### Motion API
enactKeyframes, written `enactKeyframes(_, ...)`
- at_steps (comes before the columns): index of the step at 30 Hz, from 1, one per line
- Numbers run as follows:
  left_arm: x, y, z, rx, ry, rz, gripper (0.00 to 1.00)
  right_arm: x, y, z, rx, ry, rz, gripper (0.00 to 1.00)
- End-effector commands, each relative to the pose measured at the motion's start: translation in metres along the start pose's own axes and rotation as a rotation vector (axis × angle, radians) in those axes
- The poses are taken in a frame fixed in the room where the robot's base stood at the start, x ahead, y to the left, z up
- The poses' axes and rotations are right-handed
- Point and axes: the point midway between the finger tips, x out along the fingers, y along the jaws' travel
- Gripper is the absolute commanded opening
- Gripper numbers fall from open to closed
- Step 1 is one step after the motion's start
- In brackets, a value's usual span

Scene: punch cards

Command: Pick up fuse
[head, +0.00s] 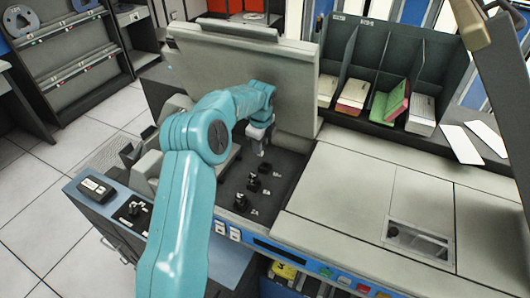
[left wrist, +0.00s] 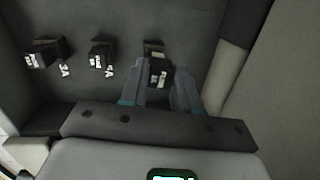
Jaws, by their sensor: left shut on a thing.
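My left gripper (head: 260,150) reaches down into the dark fuse panel (head: 285,172) under the raised grey lid. In the left wrist view its two fingers (left wrist: 160,90) are closed on the sides of a black fuse (left wrist: 158,72) with white print on its face. I cannot tell whether this fuse is still seated or lifted. Two more black fuses, a middle one (left wrist: 103,55) and a left one (left wrist: 45,52), stand in a row beside it, with white amp labels on the panel. In the head view the gripper mostly hides the held fuse. My right gripper is out of view.
The raised lid (head: 235,75) stands close behind my left arm. A flat beige machine top (head: 350,190) lies to the right. A small tray (head: 132,212) with black parts and a dark handheld device (head: 95,188) sit at left. Card stacks (head: 388,100) fill a rack behind.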

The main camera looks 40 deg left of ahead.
Motion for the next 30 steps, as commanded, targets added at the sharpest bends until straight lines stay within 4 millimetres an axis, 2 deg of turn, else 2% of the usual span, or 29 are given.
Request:
enactKeyframes(12, 0.006, 0.056, 0.100, -0.005, -0.002, 0.001, 0.02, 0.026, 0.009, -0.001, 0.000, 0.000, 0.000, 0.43)
enactKeyframes(15, 0.005, 0.066, 0.119, -0.005, -0.002, 0.001, 0.02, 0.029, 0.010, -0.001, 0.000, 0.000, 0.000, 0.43)
enactKeyframes(19, 0.005, 0.074, 0.135, -0.003, 0.000, 0.001, 0.02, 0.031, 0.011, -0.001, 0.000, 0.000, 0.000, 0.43)
enactKeyframes(24, 0.004, 0.079, 0.144, -0.001, 0.000, 0.001, 0.01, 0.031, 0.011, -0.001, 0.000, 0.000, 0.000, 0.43)
enactKeyframes(30, 0.002, 0.077, 0.135, 0.019, 0.005, 0.000, 0.02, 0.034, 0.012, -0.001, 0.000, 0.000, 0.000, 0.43)
